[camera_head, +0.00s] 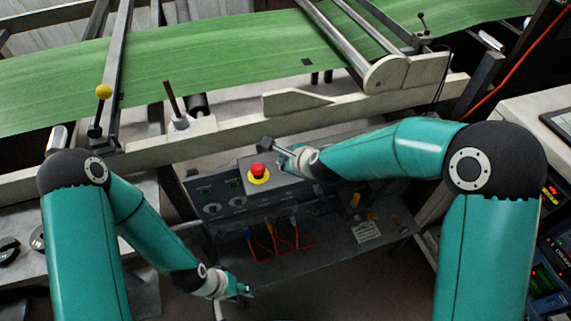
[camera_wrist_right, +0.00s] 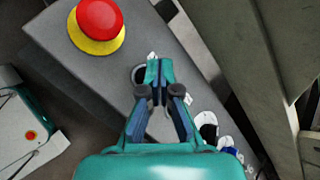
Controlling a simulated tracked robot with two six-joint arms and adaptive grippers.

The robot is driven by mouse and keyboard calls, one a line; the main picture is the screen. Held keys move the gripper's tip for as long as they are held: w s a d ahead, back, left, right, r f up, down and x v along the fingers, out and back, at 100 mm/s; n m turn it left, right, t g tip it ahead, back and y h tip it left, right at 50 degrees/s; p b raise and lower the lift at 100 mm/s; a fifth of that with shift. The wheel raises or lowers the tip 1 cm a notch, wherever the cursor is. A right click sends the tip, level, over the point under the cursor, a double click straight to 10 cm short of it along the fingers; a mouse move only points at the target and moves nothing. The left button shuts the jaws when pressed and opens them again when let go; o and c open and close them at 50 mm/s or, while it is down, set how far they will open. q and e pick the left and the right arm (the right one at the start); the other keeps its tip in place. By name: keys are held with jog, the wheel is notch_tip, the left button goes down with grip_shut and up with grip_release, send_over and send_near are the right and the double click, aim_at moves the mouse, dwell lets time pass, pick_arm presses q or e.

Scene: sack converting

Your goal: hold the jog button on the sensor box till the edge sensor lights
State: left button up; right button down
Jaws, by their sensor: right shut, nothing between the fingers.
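A grey box (camera_head: 285,186) below the machine rail carries a red mushroom button on a yellow base (camera_head: 258,172). In the right wrist view the red button (camera_wrist_right: 98,22) is at upper left on the grey box top (camera_wrist_right: 75,68). My right gripper (camera_head: 284,158) is shut and empty, with its fingertips over the box top, right of the red button. In the wrist view its fingertips (camera_wrist_right: 160,66) are beside a round ringed fitting (camera_wrist_right: 138,74), partly hidden; contact cannot be told. No jog button label or lit edge sensor is readable. My left gripper (camera_head: 244,290) hangs low, too small to judge.
A green web (camera_head: 200,65) runs across the machine above a pale rail (camera_head: 230,131). A yellow-knobbed lever (camera_head: 103,92) stands at left. A control panel (camera_head: 220,203) with orange cables is below the box. A console with lit displays (camera_head: 552,193) stands at right.

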notch_tip(320, 180, up, 5)
jog(key=p, duration=0.4)
dwell(0.3)
dwell(1.1)
